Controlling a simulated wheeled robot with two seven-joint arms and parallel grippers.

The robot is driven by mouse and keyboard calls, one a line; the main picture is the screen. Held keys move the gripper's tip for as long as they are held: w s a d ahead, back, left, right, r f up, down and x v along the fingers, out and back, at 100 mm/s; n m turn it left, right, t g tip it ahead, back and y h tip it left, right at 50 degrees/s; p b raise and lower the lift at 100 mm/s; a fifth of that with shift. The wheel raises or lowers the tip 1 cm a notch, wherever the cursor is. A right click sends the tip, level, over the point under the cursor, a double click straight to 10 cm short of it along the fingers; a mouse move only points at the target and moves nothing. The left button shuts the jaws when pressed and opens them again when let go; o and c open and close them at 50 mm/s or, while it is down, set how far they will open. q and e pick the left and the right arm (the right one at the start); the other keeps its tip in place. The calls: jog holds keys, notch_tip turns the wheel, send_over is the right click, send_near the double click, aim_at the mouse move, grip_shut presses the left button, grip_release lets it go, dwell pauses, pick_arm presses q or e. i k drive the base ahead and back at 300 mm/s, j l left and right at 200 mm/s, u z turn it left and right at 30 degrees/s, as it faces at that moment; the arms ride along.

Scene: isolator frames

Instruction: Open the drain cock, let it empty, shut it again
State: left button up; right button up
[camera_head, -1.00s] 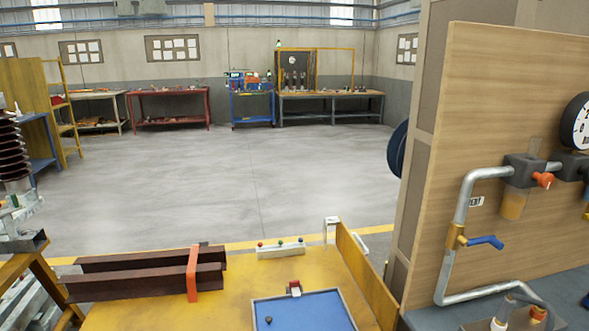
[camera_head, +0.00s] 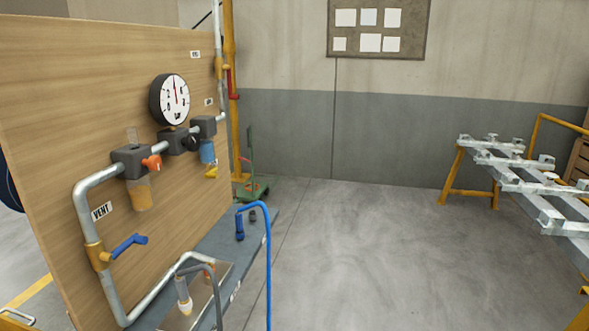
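A wooden panel (camera_head: 50,130) on the left carries a grey pipe run with several fittings. A filter unit (camera_head: 131,160) has an orange knob (camera_head: 152,163) and a clear bowl (camera_head: 141,194) with amber liquid. A blue-handled valve (camera_head: 128,244) sits on the pipe below a VENT label (camera_head: 102,211). A second unit has a blue bowl (camera_head: 207,151) with a small yellow lever (camera_head: 211,173) beneath it. No label shows which fitting is the drain cock. Neither gripper is in view.
A round gauge (camera_head: 170,99) is on the panel. A blue hose (camera_head: 268,265) rises in front. A metal rack (camera_head: 530,180) stands right. The floor between is clear.

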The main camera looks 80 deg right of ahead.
aim_at(211, 174)
jog(key=z, duration=2.05)
jog(key=i+l+z, duration=0.15)
jog(key=l, duration=0.25)
